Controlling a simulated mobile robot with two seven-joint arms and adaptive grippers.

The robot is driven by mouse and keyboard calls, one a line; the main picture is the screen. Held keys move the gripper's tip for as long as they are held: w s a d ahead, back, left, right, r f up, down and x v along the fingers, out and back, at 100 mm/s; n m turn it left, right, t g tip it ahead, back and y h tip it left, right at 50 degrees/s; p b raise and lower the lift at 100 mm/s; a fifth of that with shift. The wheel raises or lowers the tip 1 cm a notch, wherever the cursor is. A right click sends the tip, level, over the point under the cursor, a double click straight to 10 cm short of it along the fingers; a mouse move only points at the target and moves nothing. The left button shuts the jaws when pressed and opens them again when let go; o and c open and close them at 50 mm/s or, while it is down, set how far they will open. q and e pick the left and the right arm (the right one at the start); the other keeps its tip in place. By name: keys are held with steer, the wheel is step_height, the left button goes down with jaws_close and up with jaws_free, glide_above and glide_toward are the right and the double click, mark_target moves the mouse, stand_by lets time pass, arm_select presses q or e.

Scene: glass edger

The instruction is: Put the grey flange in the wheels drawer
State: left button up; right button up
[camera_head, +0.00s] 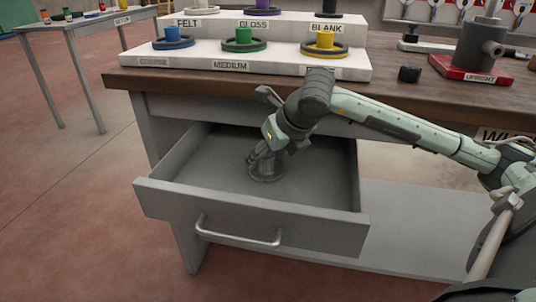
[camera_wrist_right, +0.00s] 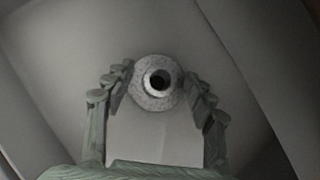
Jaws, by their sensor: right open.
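The grey flange (camera_head: 267,172) is a round piece with a raised hub. It appears to stand upright on the floor of the open grey drawer (camera_head: 250,222). In the right wrist view the flange (camera_wrist_right: 150,101) shows end-on, with a dark central bore. My right gripper (camera_head: 262,158) reaches down into the drawer, right at the flange. In the wrist view its open fingers (camera_wrist_right: 158,78) lie on either side of the flange, with gaps visible. The fingers partly hide the flange in the head view. My left gripper is not in view.
The wooden worktop (camera_head: 145,80) overhangs the drawer's back. A stepped white rack (camera_head: 280,64) holds several coloured wheels. A red stand (camera_head: 460,70) with a grey post and a small black block (camera_head: 409,74) are at right. The drawer floor around the flange is clear.

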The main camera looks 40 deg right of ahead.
steer(key=shift+s+r, duration=0.25)
steer(key=shift+r, duration=0.15)
steer(key=v, duration=0.5)
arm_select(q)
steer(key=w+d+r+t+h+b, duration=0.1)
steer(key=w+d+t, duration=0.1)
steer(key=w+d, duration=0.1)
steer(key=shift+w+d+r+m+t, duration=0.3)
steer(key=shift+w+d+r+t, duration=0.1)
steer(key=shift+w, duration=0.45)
arm_select(e)
steer(key=v, duration=0.6)
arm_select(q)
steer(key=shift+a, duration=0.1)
arm_select(e)
steer(key=shift+s, duration=0.1)
